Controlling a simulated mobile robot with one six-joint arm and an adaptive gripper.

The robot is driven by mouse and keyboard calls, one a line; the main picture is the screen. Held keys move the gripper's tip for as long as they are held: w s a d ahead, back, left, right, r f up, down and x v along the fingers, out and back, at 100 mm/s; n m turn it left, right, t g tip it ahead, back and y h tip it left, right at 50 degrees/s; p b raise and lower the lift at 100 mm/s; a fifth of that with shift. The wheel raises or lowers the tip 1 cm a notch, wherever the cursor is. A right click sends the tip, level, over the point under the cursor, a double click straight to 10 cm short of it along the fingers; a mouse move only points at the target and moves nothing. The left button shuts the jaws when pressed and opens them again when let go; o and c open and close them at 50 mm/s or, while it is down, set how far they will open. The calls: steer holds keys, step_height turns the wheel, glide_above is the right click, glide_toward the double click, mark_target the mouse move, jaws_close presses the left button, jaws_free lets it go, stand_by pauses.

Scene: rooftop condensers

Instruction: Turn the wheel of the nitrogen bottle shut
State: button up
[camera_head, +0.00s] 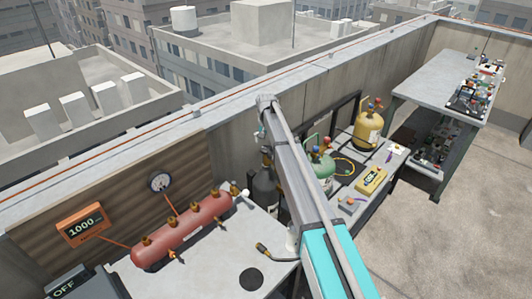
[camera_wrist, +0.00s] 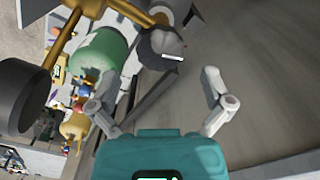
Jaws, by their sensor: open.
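In the head view a dark grey bottle (camera_head: 264,188), which looks like the nitrogen bottle, stands by the parapet, partly hidden by my arm. Its wheel cannot be made out there. In the wrist view my gripper (camera_wrist: 160,80) is open and empty, with its two fingers spread wide. Beyond the fingers is a grey rounded body (camera_wrist: 156,48) with brass fittings (camera_wrist: 137,12) above it. A large dark round part (camera_wrist: 20,95) on a brass stem is close at left; I cannot tell whether it is the wheel or a gauge. Neither finger visibly touches anything.
A green bottle (camera_head: 323,167) and a yellow bottle (camera_head: 367,131) stand right of my arm. A red tank (camera_head: 185,229) with brass fittings lies on the left bench (camera_head: 222,272). A workbench (camera_head: 435,69) stands at far right. The floor at right is clear.

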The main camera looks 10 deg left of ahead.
mark_target(266, 149)
steer(key=shift+f+b, duration=1.6)
steer(key=shift+f, duration=0.3)
steer(key=shift+c, duration=0.3)
steer(key=c, duration=1)
steer(key=shift+m, duration=0.3)
steer(key=shift+a+m, duration=0.1)
steer(key=shift+m, duration=1.9)
